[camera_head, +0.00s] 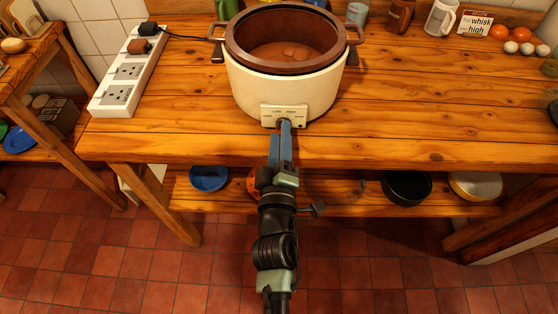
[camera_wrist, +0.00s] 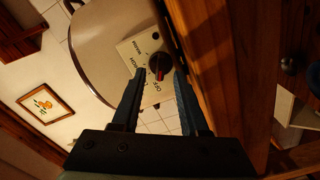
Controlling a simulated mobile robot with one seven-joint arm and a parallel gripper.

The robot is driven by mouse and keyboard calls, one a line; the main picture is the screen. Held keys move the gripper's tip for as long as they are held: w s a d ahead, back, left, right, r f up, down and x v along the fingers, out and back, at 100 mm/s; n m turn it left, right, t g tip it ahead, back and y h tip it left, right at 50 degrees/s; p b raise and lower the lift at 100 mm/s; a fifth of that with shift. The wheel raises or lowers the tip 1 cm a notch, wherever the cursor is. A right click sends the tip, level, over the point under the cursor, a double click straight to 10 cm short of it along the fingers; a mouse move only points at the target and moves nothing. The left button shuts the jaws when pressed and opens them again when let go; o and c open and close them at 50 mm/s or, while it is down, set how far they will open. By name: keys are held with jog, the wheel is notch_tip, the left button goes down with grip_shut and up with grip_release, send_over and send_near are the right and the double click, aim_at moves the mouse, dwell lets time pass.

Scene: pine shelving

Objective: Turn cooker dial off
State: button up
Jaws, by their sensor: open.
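The cream cooker (camera_head: 285,88) with a brown inner pot stands on the wooden counter, its pale control panel (camera_head: 270,112) facing me. In the wrist view the panel (camera_wrist: 135,48) appears turned sideways, with printed settings including OFF. Its dark dial (camera_wrist: 158,62) carries a red mark. My gripper (camera_head: 285,124) reaches up to the panel from the front and hides the dial in the head view. In the wrist view my gripper (camera_wrist: 161,74) is open, with one fingertip on each side of the dial. I cannot tell whether either finger touches it.
A white power strip (camera_head: 127,75) with a black plug lies left of the cooker. Mugs (camera_head: 440,18), a card (camera_head: 475,23) and several eggs stand at the back right. The counter right of the cooker is clear. A lower shelf (camera_head: 335,200) holds pans.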

jog(key=s+b, duration=0.1)
jog(key=s, duration=1.1)
jog(key=shift+b, duration=0.4)
jog(key=shift+s, duration=0.1)
jog(key=w+d+r+m+t+h+p, duration=0.1)
jog(key=w+r+m+t+p, duration=0.2)
jog(key=r, duration=1.4)
jog(key=w+d+r+m+t+h+p, duration=0.1)
jog(key=w+d+r+m+t+p, duration=0.25)
jog(key=r, duration=1.25)
jog(key=s+a+r+m+t+y+p, duration=0.1)
jog(key=s+r, duration=0.3)
jog(key=r, duration=1)
jog(key=s+a+r+m+t+y+p, duration=0.1)
jog(key=s+a+r+m+t+p, duration=0.1)
jog(key=r, duration=1.2)
jog(key=s+m+p, duration=0.1)
jog(key=s+m, duration=0.1)
jog(key=shift+a+m, duration=0.25)
jog(key=shift+m, duration=0.1)
